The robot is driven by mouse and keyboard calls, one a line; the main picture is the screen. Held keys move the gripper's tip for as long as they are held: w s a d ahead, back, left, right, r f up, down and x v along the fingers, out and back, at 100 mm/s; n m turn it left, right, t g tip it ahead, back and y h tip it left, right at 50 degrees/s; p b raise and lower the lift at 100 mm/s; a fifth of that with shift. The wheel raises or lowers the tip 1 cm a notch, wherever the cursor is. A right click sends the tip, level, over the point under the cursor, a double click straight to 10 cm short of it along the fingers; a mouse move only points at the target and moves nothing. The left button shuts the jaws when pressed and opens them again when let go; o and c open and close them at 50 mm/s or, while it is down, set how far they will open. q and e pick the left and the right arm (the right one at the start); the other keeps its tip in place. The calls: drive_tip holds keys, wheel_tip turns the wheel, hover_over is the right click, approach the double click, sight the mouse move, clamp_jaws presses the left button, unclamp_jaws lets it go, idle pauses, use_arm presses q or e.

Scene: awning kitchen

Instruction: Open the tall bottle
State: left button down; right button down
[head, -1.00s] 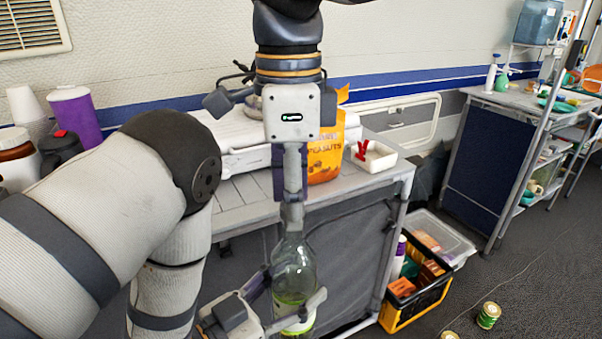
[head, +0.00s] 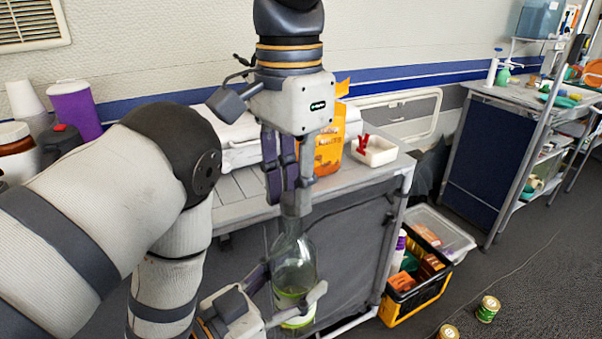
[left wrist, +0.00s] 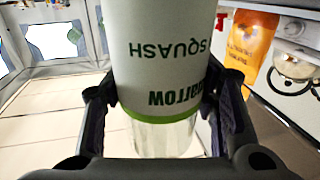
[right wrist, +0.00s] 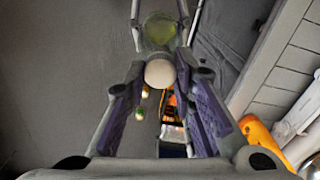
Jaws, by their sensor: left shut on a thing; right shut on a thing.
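The tall bottle (head: 294,258) is upright, of clear greenish glass, in front of the counter. Its pale label with "SQUASH" and "marrow" lettering and a green band fills the left wrist view (left wrist: 160,60). My left gripper (head: 290,300) comes from the left and is shut around the lower body, one finger on each side. My right gripper (head: 291,205) points straight down over the bottle's top and is shut on its pale round cap (right wrist: 160,73). In the head view the fingers mostly hide the cap and neck.
A grey counter (head: 240,203) stands right behind the bottle, with an orange pouch (head: 330,150) and a white dish (head: 374,151) on it. A yellow-black crate (head: 415,300) and cans (head: 488,309) are on the floor to the right. Open floor separates a second shelf unit (head: 480,150).

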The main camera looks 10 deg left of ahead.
drive_tip(key=c, duration=1.4)
unclamp_jaws()
drive_tip(key=shift+o, duration=0.2)
wheel_tip(320, 180, up, 4)
drive_tip(key=shift+r, duration=0.25)
drive_tip(key=shift+c, duration=0.3)
wheel_tip(320, 180, up, 3)
drive_tip(key=shift+a+r+m, duration=0.1)
drive_tip(key=shift+a+m, duration=0.05)
drive_tip(key=shift+m, duration=0.75)
drive_tip(key=shift+w, duration=0.1)
wheel_tip(320, 180, down, 8)
drive_tip(key=shift+r, duration=0.15)
drive_tip(key=shift+c, duration=0.6)
